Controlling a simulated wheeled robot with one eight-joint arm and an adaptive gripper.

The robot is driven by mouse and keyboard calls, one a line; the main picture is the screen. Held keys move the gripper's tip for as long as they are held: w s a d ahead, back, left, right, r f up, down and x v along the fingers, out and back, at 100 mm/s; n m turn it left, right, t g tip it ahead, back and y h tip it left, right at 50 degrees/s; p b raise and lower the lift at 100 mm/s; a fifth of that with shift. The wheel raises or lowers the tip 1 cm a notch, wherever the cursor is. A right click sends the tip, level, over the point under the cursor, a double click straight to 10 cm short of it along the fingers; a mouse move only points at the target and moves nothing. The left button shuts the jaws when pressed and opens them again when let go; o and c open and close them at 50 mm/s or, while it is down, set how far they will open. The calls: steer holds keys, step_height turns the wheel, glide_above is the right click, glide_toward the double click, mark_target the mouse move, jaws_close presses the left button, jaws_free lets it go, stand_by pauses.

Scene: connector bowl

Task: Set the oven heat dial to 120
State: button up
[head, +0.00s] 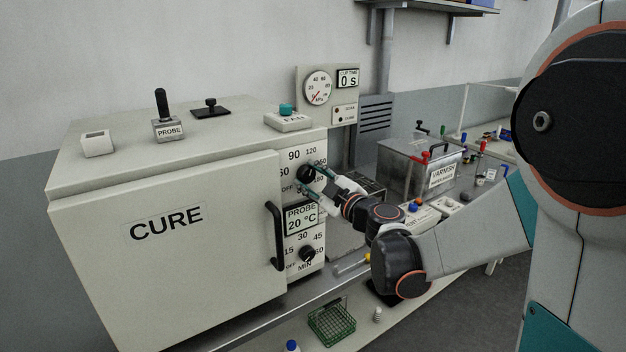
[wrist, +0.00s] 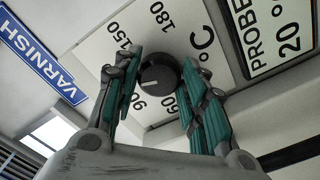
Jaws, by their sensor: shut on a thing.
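The oven heat dial (head: 305,173) is a round black knob on the white front panel of the CURE oven (head: 165,260). It also shows in the wrist view (wrist: 161,73), with a pale pointer mark that seems to lie between 90 and 120; the exact reading is hard to tell. The printed scale around it includes OFF, 60, 90, 120, 150 and 180. My gripper (head: 313,178) is at the panel, its two teal fingers shut on opposite sides of the knob. In the wrist view the fingers (wrist: 160,80) flank the dial and hide part of the scale.
A PROBE display (head: 301,218) reading 20 °C and a lower MIN dial (head: 307,254) sit below the heat dial. The black door handle (head: 275,236) sticks out just left. A VARNISH box (head: 418,165) stands to the right. A green basket (head: 332,323) is below.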

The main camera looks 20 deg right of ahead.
steer(key=shift+m, duration=0.6)
steer(key=o, duration=1.1)
steer(key=shift+c, duration=0.2)
steer(key=shift+s, duration=0.1)
steer(key=v, duration=1.2)
